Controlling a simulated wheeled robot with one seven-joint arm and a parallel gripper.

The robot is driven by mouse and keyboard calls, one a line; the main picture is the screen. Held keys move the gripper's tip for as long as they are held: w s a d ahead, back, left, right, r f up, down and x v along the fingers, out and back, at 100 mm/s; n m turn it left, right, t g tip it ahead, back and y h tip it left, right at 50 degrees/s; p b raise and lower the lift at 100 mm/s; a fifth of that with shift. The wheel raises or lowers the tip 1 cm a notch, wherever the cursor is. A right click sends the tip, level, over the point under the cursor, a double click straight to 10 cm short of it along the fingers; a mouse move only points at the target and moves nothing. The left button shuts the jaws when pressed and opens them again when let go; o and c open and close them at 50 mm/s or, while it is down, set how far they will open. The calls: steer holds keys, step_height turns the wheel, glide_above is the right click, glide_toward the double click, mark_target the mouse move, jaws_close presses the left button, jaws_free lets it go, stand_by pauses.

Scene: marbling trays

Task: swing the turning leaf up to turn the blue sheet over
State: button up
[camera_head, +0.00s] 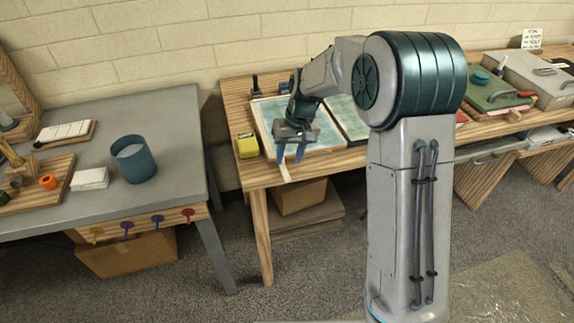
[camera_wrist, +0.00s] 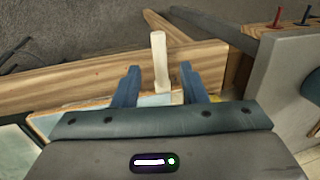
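The turning leaf (camera_head: 264,118) is a wood-edged panel lying flat on the wooden bench, with a pale blue sheet (camera_head: 328,132) on it. A pale wooden handle (camera_head: 284,172) sticks out past the bench's front edge. My gripper (camera_head: 290,160) points down over the panel's front edge, its two blue fingers apart. In the wrist view, the handle (camera_wrist: 160,62) lies between the fingers of my gripper (camera_wrist: 160,67), with a gap on each side. My wrist and arm hide part of the panel and sheet.
A dark-edged panel (camera_head: 348,118) lies right of the leaf, partly behind my arm. A yellow box (camera_head: 247,145) stands close to the leaf's left. A grey table (camera_head: 185,120) with a blue cup (camera_head: 133,158) is to the left, across a narrow gap.

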mark_target(285, 170)
steer(key=shift+s+a+f, duration=0.1)
steer(key=shift+a+f, duration=0.1)
steer(key=shift+f, duration=0.9)
steer(key=shift+a+f, duration=0.2)
steer(key=shift+f, duration=0.9)
steer(key=shift+c, duration=0.3)
jaws_close()
steer(key=shift+r, duration=0.1)
